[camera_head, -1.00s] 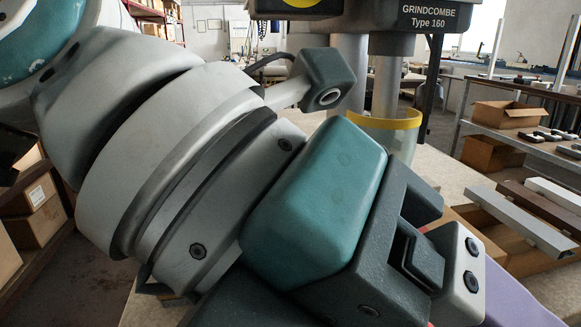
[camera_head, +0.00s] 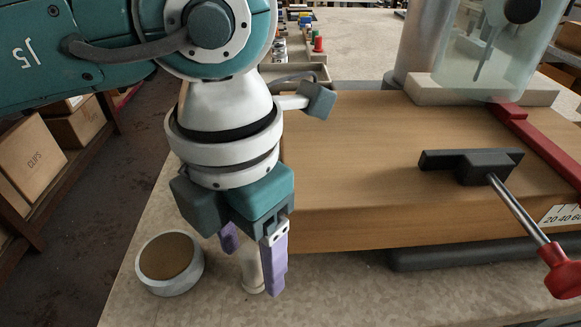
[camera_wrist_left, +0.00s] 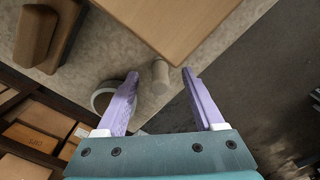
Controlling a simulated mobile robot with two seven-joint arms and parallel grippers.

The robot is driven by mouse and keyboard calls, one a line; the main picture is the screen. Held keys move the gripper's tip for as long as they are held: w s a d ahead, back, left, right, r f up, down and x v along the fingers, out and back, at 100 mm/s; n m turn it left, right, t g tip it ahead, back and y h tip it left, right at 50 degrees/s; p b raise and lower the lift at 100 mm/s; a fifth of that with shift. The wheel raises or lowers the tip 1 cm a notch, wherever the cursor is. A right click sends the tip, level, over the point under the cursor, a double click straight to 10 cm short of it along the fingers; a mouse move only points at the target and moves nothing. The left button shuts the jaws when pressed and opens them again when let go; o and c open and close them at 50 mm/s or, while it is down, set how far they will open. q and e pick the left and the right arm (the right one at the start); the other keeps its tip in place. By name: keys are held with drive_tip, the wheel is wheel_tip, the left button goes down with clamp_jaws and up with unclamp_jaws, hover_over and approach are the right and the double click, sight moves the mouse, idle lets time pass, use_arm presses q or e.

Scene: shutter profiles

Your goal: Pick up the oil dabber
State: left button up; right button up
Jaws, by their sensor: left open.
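The oil dabber looks to be the pale upright cylinder (camera_head: 253,275) standing on the bench near its front edge, beside a round grey pot with a brown top (camera_head: 170,258). My left gripper (camera_head: 250,268) points down with its purple fingers apart, one on each side of the cylinder in the picture. The finger and hand hide its upper part in the head view. In the left wrist view the cylinder (camera_wrist_left: 160,76) shows between the open fingertips (camera_wrist_left: 160,73), with gaps on both sides and no visible grip. My right gripper is not in view.
A large wooden block (camera_head: 350,200) lies right of the gripper, with a dark clamp and a red-knobbed lever (camera_head: 563,270) on it. A machine column and clear guard stand behind. Bare bench (camera_head: 330,290) lies in front; boxes sit on shelving (camera_head: 40,160) at left.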

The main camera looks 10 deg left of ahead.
use_arm(q)
wheel_tip(320, 180, down, 3)
drive_tip(key=shift+r, duration=0.2)
clamp_jaws()
idle(0.4)
